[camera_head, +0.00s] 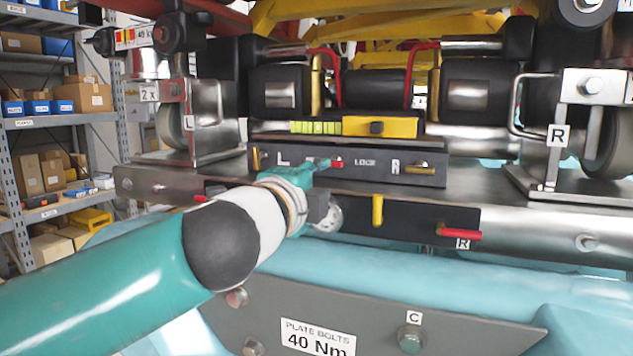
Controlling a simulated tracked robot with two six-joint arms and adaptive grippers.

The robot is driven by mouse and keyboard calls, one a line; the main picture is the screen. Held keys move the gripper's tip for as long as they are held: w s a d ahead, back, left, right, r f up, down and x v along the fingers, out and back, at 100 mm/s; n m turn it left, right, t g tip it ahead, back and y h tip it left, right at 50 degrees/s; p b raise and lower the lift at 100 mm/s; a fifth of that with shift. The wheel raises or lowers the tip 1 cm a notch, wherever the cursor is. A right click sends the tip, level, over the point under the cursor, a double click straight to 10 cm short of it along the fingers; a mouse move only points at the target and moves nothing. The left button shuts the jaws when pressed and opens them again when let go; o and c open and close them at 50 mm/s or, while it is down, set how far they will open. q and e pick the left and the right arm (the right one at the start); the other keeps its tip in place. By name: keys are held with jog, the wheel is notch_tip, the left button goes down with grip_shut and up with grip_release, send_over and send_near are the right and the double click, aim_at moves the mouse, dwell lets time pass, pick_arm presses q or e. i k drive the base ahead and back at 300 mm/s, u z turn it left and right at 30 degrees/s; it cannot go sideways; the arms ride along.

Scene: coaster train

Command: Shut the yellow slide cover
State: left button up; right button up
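The yellow slide cover (398,128) with a small black knob (377,128) sits on top of the black lock panel (370,164), in the middle of the train. A row of yellow-green cells (315,128) lies uncovered to the left of the cover. My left arm comes in from the lower left. My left gripper (322,190) is in front of the lock panel, below and left of the cover, and apart from it. The wrist hides much of the gripper, so its fingers do not show clearly. My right gripper is not in view.
The lock panel carries a red-tipped lever (336,164) beside my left gripper and a brass lever (418,169) at its right. Below are a yellow handle (377,210) and a red handle (459,233). Wheel brackets flank the panel. Shelves (60,122) stand at the left.

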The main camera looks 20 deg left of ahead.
aim_at(378, 127)
jog(key=z, duration=0.05)
jog(key=k, duration=1)
jog(key=u, duration=0.05)
